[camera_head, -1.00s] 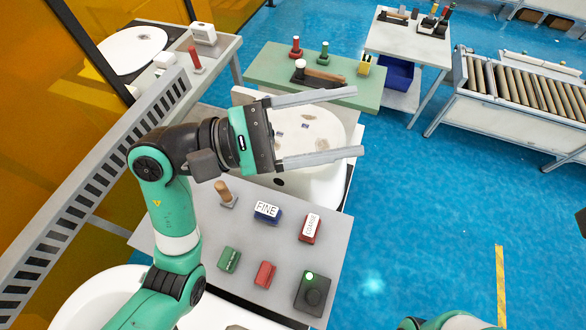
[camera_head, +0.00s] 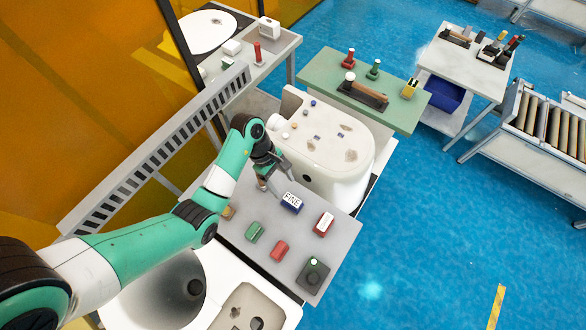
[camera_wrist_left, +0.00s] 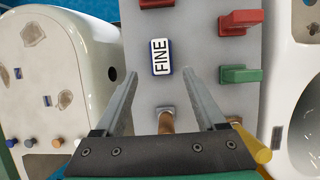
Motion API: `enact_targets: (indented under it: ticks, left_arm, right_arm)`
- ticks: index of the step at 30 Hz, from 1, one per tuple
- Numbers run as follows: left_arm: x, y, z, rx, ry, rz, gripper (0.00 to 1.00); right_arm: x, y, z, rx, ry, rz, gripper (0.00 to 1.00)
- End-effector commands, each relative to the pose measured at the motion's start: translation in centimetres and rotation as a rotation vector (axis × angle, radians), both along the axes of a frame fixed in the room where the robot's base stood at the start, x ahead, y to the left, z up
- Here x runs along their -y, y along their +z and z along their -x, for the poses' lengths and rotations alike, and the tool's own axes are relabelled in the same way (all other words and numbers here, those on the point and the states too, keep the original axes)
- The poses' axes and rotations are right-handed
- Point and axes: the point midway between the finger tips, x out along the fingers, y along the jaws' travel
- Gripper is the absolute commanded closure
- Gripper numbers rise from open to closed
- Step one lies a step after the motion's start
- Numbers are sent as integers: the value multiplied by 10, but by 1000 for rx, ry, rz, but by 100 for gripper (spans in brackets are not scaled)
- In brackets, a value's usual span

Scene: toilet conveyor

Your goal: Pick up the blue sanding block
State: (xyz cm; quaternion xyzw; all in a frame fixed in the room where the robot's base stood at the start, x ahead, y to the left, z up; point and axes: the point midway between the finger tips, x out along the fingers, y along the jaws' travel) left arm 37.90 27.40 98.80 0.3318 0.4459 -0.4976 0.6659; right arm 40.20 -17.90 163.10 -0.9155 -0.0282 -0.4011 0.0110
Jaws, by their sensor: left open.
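The blue sanding block (camera_head: 291,204), with a white top label reading FINE, lies on the grey work table (camera_head: 325,262) in the head view. My left gripper (camera_head: 276,184) is above the table, just up and left of the block. In the left wrist view, my left gripper (camera_wrist_left: 163,72) is open and empty. The blue block (camera_wrist_left: 162,57) lies just beyond the fingertips, roughly centred between them, and nothing touches it. My right gripper is not in view.
A red labelled block (camera_head: 324,223), a green block (camera_head: 254,232), another red block (camera_head: 279,250) and a dark button box (camera_head: 313,273) share the table. A wooden-handled tool (camera_wrist_left: 166,122) lies between the fingers in the wrist view. A white toilet body (camera_head: 325,145) stands behind.

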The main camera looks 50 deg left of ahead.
Motion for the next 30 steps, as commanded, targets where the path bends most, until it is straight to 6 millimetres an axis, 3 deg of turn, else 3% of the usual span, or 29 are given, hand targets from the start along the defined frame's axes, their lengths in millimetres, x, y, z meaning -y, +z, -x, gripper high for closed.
enact_targets:
  ticks: [4, 13, 21, 29, 30]
  left_arm:
    - [12, -30, -3, -2, -2, 1, 28]
    - [18, -46, -5, 1, -2, 0, 28]
    - [34, -86, -8, 0, -2, 1, 28]
    - [36, -89, -9, 3, -1, -1, 28]
    - [36, -89, -9, 3, -1, -1, 31]
  right_arm:
    - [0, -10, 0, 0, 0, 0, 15]
    - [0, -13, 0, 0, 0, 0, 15]
    - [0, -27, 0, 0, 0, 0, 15]
    - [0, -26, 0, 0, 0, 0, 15]
    - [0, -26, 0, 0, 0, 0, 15]
